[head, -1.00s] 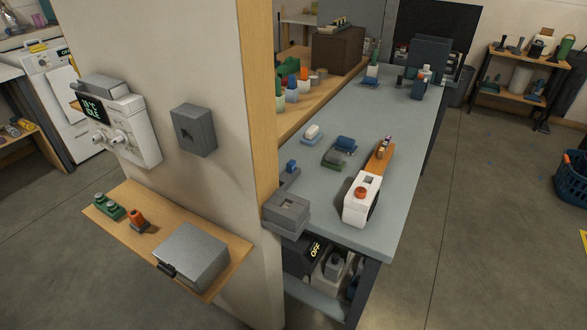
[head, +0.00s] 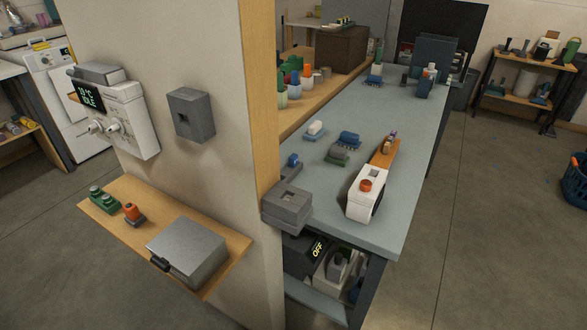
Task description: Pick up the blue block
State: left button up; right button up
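A small blue block-like piece (head: 293,160) sits at the left edge of the grey-blue workbench, by a grey bracket just right of the wooden wall end. It is small, so its exact shape is hard to tell. A blue brush-like item (head: 349,138) lies farther right on the bench, behind a green-grey one (head: 338,153). Neither of my grippers shows in the head view.
The workbench (head: 395,190) carries a white device with a red-orange button (head: 366,194). A wall (head: 215,60) stands in front of its left side. A wooden shelf (head: 228,245) with a grey box (head: 188,250) juts out. Open floor (head: 475,240) lies to the right.

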aim_at(292, 159)
jog(key=i+l+u, duration=0.1)
jog(key=l, duration=0.25)
jog(key=i+l, duration=0.2)
jog(key=l, duration=0.2)
jog(key=i+l+u, duration=0.15)
jog(key=l, duration=0.25)
jog(key=i+l, duration=0.15)
jog(key=l, duration=0.25)
jog(key=u, duration=0.05)
